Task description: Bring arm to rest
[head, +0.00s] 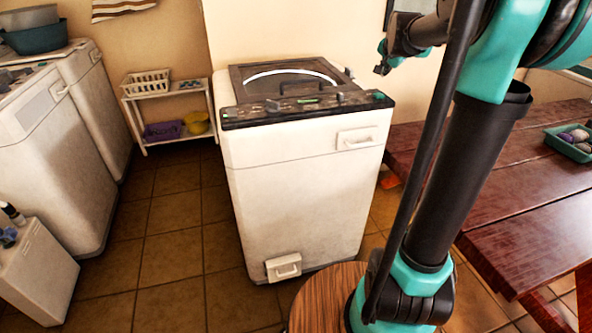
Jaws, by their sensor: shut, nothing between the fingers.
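My arm rises teal and black on the right side of the head view and bends over at the top. My gripper (381,70) is small and dark at the end of the arm, in front of the pale wall. It appears just right of the back of the white top-loading washing machine (300,185). It is shut with nothing in it. Parts of the upper arm run out of the frame at the top right.
A dark red wooden table (530,215) stands at the right with a green tray (570,150) of small items. A white shelf (168,108) with baskets stands at the back left. White appliances (50,150) line the left. Tiled floor (170,250) lies open between.

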